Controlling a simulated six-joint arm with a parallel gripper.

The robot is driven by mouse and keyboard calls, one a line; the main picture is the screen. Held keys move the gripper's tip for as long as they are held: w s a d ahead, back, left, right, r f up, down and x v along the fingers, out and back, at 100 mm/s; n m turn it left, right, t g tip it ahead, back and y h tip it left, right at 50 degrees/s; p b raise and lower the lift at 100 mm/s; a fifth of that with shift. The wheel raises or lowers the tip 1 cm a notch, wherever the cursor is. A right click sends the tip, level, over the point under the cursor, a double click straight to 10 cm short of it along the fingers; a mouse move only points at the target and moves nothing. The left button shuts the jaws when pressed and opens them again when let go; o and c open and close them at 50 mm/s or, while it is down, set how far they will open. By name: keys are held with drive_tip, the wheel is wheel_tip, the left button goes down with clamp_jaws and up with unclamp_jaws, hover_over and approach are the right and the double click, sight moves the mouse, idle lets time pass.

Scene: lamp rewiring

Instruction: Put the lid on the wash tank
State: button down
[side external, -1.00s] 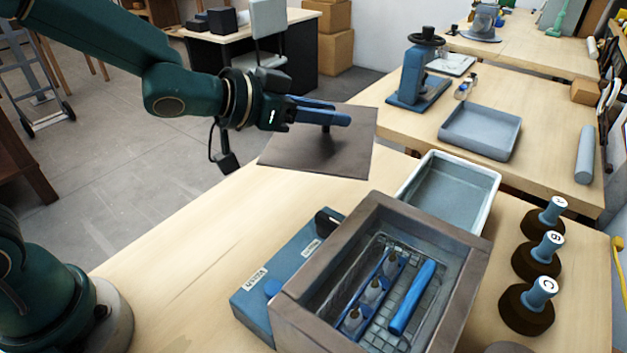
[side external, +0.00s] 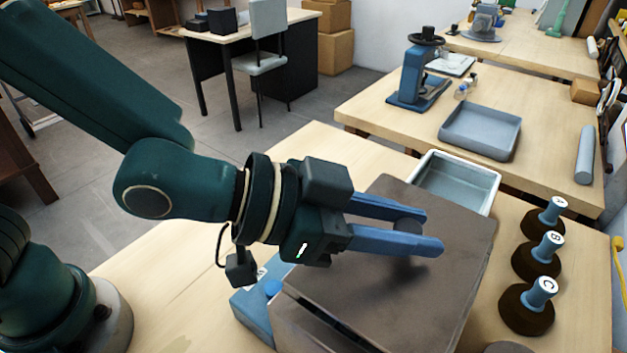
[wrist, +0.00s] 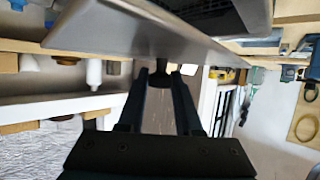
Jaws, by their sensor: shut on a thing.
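The lid (side external: 350,285) is a flat grey-brown square plate with a dark round knob (side external: 408,225). My gripper (side external: 432,232) is shut on the knob, a blue finger on each side. The lid lies over the wash tank (side external: 300,325) and hides nearly all of its inside. A dark slot shows between lid and tank rim at the near left edge. I cannot tell whether the lid rests on the rim or hangs just above it. In the wrist view the lid (wrist: 130,30) spans the top, with the gripper fingertips (wrist: 163,72) at its knob.
A blue control box (side external: 250,310) sits left of the tank, partly hidden by my arm. A pale rectangular tray (side external: 455,185) stands behind the tank. Three dark round stands with blue lettered tops (side external: 540,257) line the right side. The bench's left part is bare.

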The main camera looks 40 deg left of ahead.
drive_tip(key=shift+f, duration=0.6)
drive_tip(key=shift+f, duration=0.55)
drive_tip(key=shift+f, duration=0.1)
drive_tip(key=c, duration=0.6)
unclamp_jaws()
